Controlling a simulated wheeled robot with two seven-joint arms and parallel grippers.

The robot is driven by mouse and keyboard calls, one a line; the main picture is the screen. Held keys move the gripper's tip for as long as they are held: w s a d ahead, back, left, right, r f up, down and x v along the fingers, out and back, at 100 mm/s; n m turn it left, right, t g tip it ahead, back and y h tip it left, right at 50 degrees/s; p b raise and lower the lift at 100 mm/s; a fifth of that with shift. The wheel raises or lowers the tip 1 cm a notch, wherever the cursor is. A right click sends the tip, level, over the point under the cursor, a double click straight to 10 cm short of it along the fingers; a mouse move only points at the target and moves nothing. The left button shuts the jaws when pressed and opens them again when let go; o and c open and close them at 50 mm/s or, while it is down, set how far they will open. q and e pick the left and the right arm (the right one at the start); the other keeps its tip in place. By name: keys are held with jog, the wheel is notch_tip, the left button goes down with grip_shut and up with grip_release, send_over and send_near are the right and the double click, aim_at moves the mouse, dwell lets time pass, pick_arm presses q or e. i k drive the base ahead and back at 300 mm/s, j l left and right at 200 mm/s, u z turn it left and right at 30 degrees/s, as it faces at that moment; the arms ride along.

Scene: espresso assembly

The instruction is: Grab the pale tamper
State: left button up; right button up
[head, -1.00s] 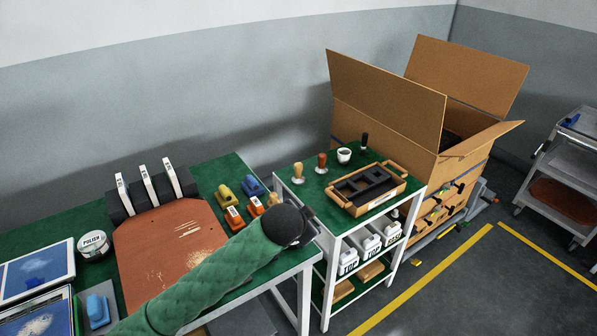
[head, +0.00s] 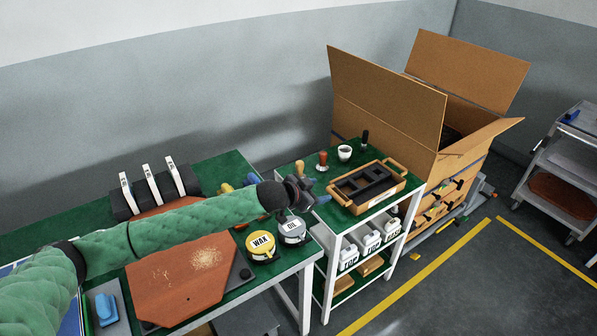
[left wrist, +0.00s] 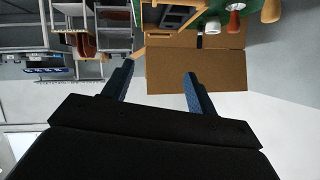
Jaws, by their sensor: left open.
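In the left wrist view, which is upside down, the pale tamper (left wrist: 270,11) is at the top right, outside the fingers. My left gripper (left wrist: 158,73) is open and empty, in front of the tamper and apart from it in the wrist view. A red-brown tamper (head: 322,160) stands just to its right. My right gripper is in neither view.
A white cup (head: 345,153), a dark-handled tamper (head: 365,139) and a wooden-framed tray (head: 395,187) share the cart top. A large open cardboard box (head: 385,95) stands behind. Wax (head: 262,243) and oil (head: 292,229) tins sit on the bench below my arm.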

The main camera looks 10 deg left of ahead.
aim_at(300, 165)
jog(key=i+j, duration=0.35)
jog(key=j, duration=0.15)
jog(key=i+j, duration=0.35)
jog(key=j, duration=0.15)
